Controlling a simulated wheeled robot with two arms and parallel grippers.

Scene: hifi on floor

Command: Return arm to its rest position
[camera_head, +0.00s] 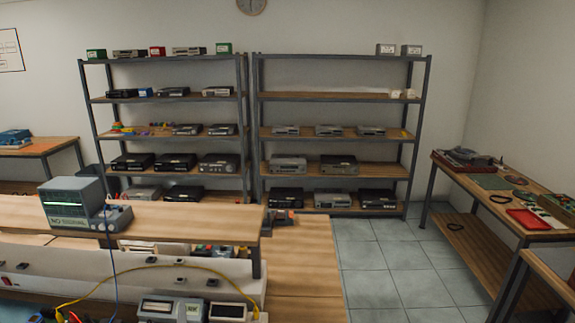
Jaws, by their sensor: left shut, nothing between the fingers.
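I cannot make out either of my arms in the head view. Neither my left nor my right gripper can be picked out, so no gripper is seen near or holding any object. The view looks over a wooden workbench (305,262) with a raised wooden shelf (185,218). A grey box marked "NO SIGNAL" (68,202) stands on the left of that raised shelf.
Two metal racks, left (243,110) and right (421,110), hold hi-fi units along the back wall. A side table (455,180) with a red tray (527,218) stands at right. Tiled floor (385,262) is clear. A yellow cable (178,267) loops over the bench.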

